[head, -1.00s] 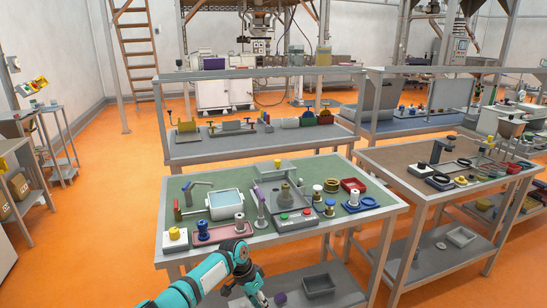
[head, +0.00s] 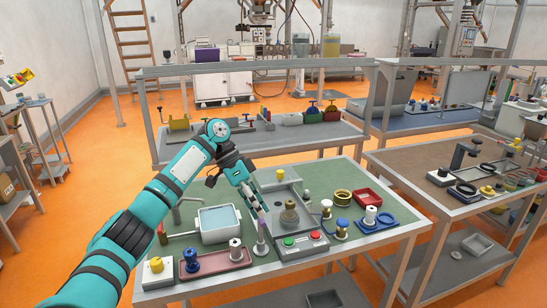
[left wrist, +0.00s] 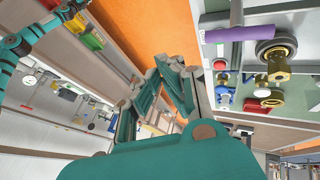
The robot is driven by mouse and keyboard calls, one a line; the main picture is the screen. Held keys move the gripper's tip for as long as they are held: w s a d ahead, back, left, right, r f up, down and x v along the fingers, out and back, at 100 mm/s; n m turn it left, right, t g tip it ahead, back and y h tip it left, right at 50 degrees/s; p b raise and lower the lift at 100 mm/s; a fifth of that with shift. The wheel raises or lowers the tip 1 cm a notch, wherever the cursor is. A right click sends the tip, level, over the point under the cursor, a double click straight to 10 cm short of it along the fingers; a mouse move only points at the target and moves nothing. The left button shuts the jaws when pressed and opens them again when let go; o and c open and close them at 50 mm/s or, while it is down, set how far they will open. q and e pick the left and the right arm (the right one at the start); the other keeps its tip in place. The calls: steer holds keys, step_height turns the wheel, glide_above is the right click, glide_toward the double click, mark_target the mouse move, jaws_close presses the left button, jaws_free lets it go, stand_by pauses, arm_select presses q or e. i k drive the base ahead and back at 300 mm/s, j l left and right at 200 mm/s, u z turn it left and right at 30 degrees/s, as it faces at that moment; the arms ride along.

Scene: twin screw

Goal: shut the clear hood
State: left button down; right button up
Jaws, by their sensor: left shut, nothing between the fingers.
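A grey station (head: 312,247) with green and red buttons stands at the middle of the near bench, with a brass-topped fitting (head: 289,214) on it. A grey panel with a yellow knob (head: 280,175) is behind the fitting. I cannot clearly make out the clear hood or its angle. My left gripper (head: 257,211) is shut and empty, pointing down at the station's left side, above and behind a purple-topped post (head: 261,238). In the left wrist view, the gripper's fingers (left wrist: 166,76) are left of the purple cylinder (left wrist: 238,34), apart from it in the picture. My right gripper is out of view.
A railed bench (head: 250,140) stands behind.

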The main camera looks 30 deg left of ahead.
mark_target(280, 173)
steer(key=i+j, duration=1.05)
steer(key=i, duration=0.05)
